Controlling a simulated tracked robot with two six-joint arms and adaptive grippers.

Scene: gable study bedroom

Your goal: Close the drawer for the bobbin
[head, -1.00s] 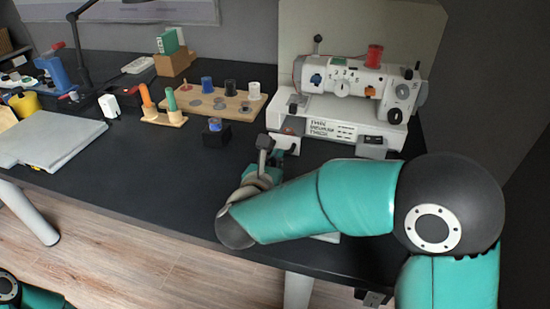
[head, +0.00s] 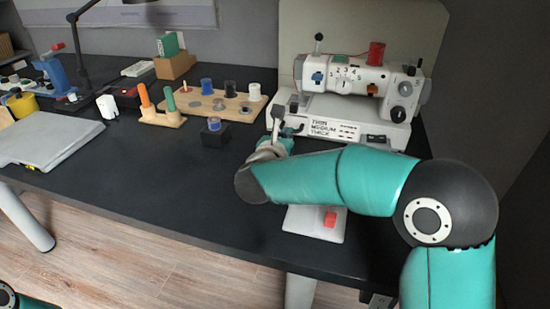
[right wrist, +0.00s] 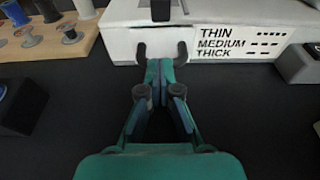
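The white sewing machine (head: 352,84) stands at the back right of the desk. The drawer front (right wrist: 120,46) is at the left of its base, beside the THIN MEDIUM THICK label, and looks flush or nearly so. A dark curved handle (right wrist: 183,50) stands out from it. My right gripper (right wrist: 160,68) has its fingertips together between the handle's two ends, at the drawer front; I cannot tell if they touch it. It also shows in the head view (head: 279,138), partly hidden. The drawer's inside is hidden. My left gripper is out of view.
A black block with a blue bobbin (head: 214,124) stands left of my right gripper. Behind it is a wooden board (head: 190,101) with spools. The desk's middle left is clear.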

